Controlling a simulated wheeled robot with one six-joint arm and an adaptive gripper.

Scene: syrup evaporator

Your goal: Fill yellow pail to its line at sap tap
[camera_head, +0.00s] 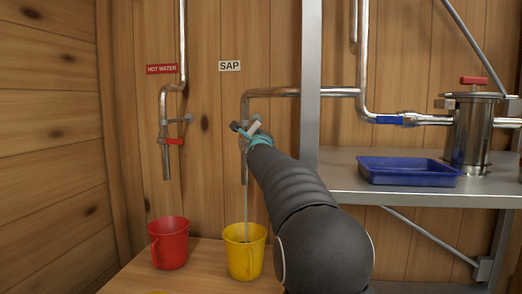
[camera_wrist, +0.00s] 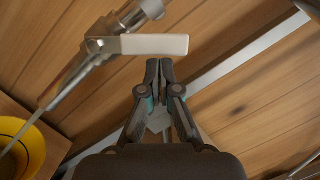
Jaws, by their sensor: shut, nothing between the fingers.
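The yellow pail (camera_head: 243,262) stands on the wooden ledge below the sap tap (camera_head: 245,168). A thin pale stream (camera_head: 246,208) runs from the tap's spout into the pail. The pail's inside also shows at the lower left of the wrist view (camera_wrist: 32,142); I cannot tell the liquid level against its line. The tap's pale lever (camera_wrist: 150,44) lies crosswise just beyond my fingertips in the wrist view. My gripper (camera_wrist: 159,66) is shut and empty, close to the lever. In the head view my gripper (camera_head: 247,133) partly covers the tap's valve.
A red pail (camera_head: 169,245) stands left of the yellow one, below the hot water tap (camera_head: 165,142) with its red handle. A metal shelf (camera_head: 400,190) to the right carries a blue tray (camera_head: 408,171) and a steel canister (camera_head: 470,132). The shelf's upright post (camera_head: 311,80) is close to my arm.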

